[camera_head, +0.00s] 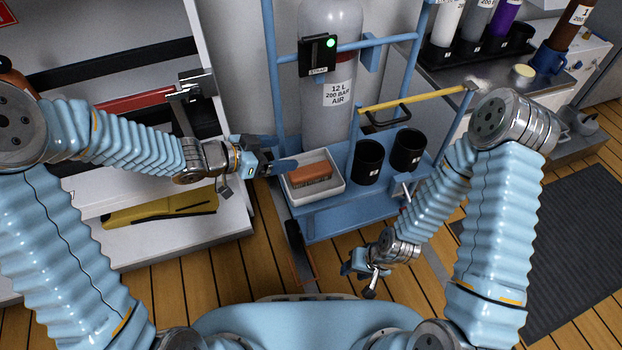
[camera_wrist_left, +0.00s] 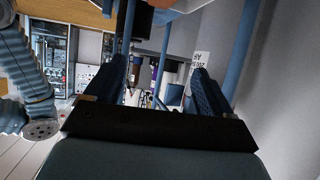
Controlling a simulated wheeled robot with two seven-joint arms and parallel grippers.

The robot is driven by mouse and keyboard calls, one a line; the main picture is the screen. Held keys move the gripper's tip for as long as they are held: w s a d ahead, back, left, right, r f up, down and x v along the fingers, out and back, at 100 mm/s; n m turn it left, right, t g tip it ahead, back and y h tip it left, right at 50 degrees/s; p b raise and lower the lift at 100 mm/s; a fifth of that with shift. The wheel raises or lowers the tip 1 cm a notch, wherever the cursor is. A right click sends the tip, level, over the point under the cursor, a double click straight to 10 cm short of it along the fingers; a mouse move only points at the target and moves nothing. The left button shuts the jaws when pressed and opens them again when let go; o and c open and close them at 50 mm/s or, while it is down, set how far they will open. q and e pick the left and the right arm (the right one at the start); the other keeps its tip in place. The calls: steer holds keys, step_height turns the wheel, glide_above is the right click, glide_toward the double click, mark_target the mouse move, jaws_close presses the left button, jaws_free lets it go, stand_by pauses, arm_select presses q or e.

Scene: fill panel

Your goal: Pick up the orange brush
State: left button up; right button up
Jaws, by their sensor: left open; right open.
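The orange brush (camera_head: 310,174) lies in a white tray (camera_head: 331,190) on the lower shelf of the blue cart (camera_head: 330,219). My left gripper (camera_head: 285,163) is just left of the tray's back-left corner, above or beside its rim, and apart from the brush. In the left wrist view its two fingers (camera_wrist_left: 158,95) are spread with nothing between them, and the brush cannot be made out there. My right gripper (camera_head: 365,273) hangs in front of the cart, low and empty, well away from the brush.
Two black cups (camera_head: 368,160) stand on the cart right of the tray. A gas cylinder (camera_head: 338,112) stands behind it, with blue posts and a yellow handle bar (camera_head: 415,98) around. A white shelf unit (camera_head: 175,242) with a yellow tool (camera_head: 160,209) is at left.

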arm_select(q)
steer(key=b, duration=0.3)
glide_toward(309, 170)
steer(key=shift+x, duration=0.75)
steer(key=b+x, duration=0.2)
steer(key=x, duration=0.4)
steer(key=shift+a, duration=0.15)
steer(key=shift+w+d+f, duration=0.15)
steer(key=shift+d, duration=0.15)
steer(key=shift+c, duration=0.2)
steer(key=c, duration=1.2)
